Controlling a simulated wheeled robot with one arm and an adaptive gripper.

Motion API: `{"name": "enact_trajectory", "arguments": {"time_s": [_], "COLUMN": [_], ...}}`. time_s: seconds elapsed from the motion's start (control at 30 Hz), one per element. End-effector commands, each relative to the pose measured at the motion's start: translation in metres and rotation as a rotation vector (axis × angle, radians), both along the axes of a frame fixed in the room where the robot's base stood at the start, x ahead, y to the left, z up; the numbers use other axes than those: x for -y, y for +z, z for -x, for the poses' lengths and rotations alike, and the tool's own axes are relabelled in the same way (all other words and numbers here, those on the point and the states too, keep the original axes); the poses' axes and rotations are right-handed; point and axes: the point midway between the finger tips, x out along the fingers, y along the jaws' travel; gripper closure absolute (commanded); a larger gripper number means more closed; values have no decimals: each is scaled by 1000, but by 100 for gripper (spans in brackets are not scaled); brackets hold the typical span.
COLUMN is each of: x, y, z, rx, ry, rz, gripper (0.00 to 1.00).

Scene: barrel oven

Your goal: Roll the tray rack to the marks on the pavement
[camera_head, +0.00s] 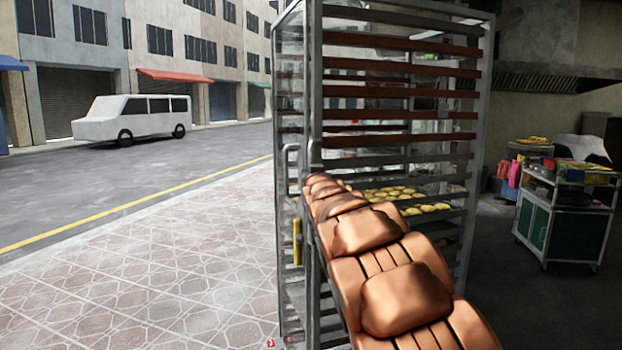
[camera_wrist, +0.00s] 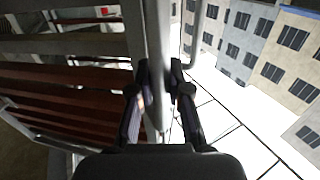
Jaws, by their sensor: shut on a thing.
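The tray rack (camera_head: 480,120) is a tall metal frame with many reddish-brown shelf levels, and it stands upright in the middle of the head view. Lower trays hold golden bread rolls (camera_head: 395,192). My copper-coloured arm reaches up to its near left edge and hides part of its lower front. In the wrist view my gripper (camera_wrist: 159,78) is shut on a pale upright bar of the rack (camera_wrist: 158,35). The fingertips are hidden or too small to make out in the head view. A small red mark (camera_head: 270,343) shows on the pavement at the bottom edge; other marks are not clear.
Tiled pavement (camera_head: 150,270) lies open to the left, bounded by a yellow line (camera_head: 120,208) and the road. A white van (camera_head: 135,118) is parked across it. A green cart (camera_head: 565,215) with items stands at right in a dark interior.

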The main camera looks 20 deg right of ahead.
Motion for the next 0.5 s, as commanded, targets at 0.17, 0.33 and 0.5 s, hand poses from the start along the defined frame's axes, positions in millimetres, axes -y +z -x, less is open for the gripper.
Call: {"name": "enact_trajectory", "arguments": {"time_s": [0.17,0.33,0.5], "x": [-2,-1,-1], "y": [2,2,1], "z": [0,0,0], "rx": [4,3,2], "ry": [3,2,2], "rz": [1,0,0], "gripper": [78,60,57]}}
